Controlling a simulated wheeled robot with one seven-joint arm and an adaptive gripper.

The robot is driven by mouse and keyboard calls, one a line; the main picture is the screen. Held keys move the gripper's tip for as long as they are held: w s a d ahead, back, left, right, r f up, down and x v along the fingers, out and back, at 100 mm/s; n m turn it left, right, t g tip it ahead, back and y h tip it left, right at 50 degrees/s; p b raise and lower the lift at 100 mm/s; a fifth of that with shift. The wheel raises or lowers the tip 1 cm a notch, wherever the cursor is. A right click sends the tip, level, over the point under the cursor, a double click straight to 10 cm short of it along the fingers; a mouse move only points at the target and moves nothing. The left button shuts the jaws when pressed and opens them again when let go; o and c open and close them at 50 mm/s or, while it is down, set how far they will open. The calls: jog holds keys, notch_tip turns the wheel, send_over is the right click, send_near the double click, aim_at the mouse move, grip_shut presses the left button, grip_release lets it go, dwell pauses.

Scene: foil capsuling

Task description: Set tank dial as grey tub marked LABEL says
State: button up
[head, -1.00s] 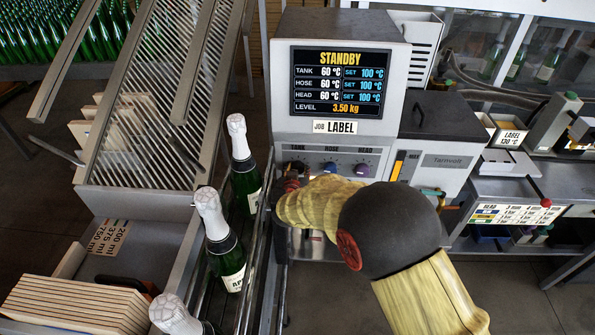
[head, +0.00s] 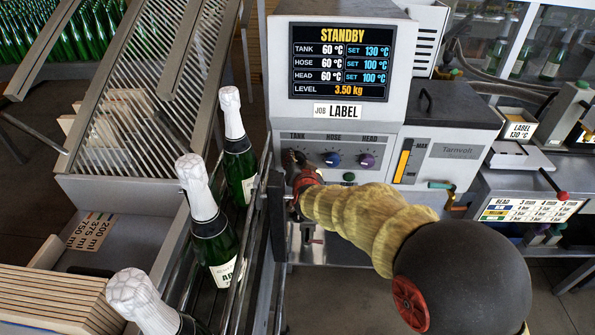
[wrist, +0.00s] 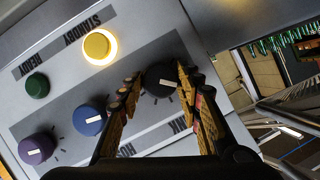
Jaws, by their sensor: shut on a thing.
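The black tank dial (wrist: 161,77) is on the sloped grey panel, and my gripper (wrist: 159,80) is shut on it, one finger on each side. In the head view the tank dial (head: 299,157) shows under the TANK lettering, partly hidden by my gripper (head: 295,168). The screen (head: 339,62) reads STANDBY, with TANK at 60 °C and its SET at 130 °C. HOSE and HEAD are each set to 100 °C. The tub marked LABEL (head: 519,129) stands at right and reads 130 °C.
The blue hose dial (head: 332,159) and purple head dial (head: 366,160) sit right of the tank dial. A lit yellow button (wrist: 99,46) and green button (wrist: 38,85) are on the panel. Foil-topped bottles (head: 205,215) stand close to the left. A lidded grey tank (head: 452,105) is at right.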

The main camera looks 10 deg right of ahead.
jog(key=shift+f+m+y, duration=0.1)
jog(key=shift+m+y, duration=0.3)
jog(key=shift+m, duration=0.1)
jog(key=shift+t, duration=0.3)
jog(key=o, duration=0.9)
jog(key=d+v, duration=0.1)
jog(key=v, duration=1.1)
jog(key=shift+a, duration=0.5)
